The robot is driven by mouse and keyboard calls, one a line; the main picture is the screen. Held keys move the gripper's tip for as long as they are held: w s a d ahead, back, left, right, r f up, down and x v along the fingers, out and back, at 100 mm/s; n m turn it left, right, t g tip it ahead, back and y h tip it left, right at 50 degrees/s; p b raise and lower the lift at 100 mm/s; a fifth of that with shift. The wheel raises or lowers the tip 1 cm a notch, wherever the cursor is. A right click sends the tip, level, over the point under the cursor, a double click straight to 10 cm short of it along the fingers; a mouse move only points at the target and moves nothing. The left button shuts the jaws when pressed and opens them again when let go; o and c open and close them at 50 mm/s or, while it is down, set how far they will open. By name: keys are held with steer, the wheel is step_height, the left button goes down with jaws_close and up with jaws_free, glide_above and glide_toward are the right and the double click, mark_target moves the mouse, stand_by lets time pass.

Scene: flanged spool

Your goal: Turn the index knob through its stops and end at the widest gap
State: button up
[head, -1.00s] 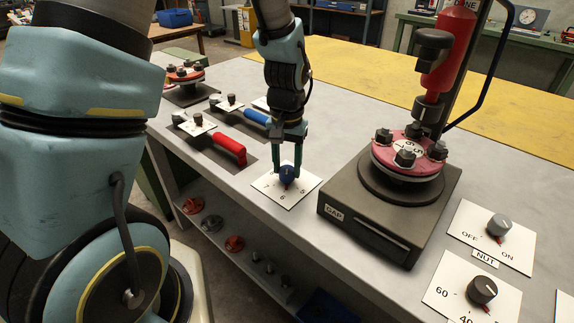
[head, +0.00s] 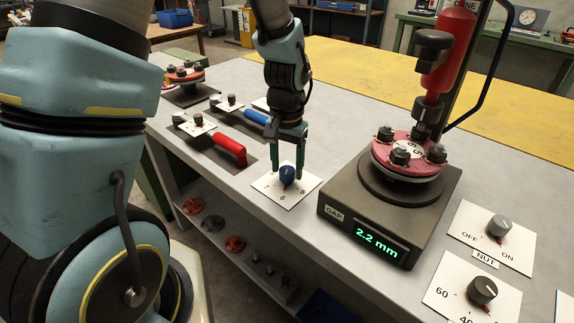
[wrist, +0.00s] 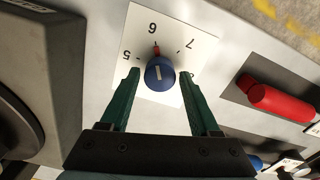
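The index knob is blue with a white line on top (head: 287,176), on a white card (head: 262,184) marked 5, 6 and 7. In the wrist view the knob (wrist: 160,73) has its red pointer near the 6. My gripper (head: 290,172) is open at the knob; in the wrist view its green fingers (wrist: 161,75) stand either side of it with visible gaps. The GAP unit (head: 345,215) has a lit display (head: 377,243) reading 2.2 mm. A pink flanged spool (head: 410,152) with dark bolts sits on top.
A NUT switch card (head: 492,236) and another dial card (head: 470,292) lie at the right. A red-handled tool (head: 230,150) and a blue-handled tool (head: 256,117) lie left of and behind the knob. Bare grey bench (head: 335,150) lies between the knob and the GAP unit.

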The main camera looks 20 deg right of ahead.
mark_target(287, 170)
steer(key=shift+o, duration=0.9)
steer(key=shift+r, duration=0.15)
step_height(287, 170, up, 11)
steer(key=b, duration=0.1)
steer(key=shift+f+b, duration=0.2)
steer(key=shift+b, duration=0.15)
steer(key=w+a+f+n+t, duration=0.1)
steer(key=a+n, duration=0.7)
steer(key=a, duration=1.7)
steer(key=shift+a+f+t, duration=0.25)
steer(key=shift+f+t, duration=0.05)
steer(key=shift+f, duration=0.6)
steer(key=shift+w, duration=0.1)
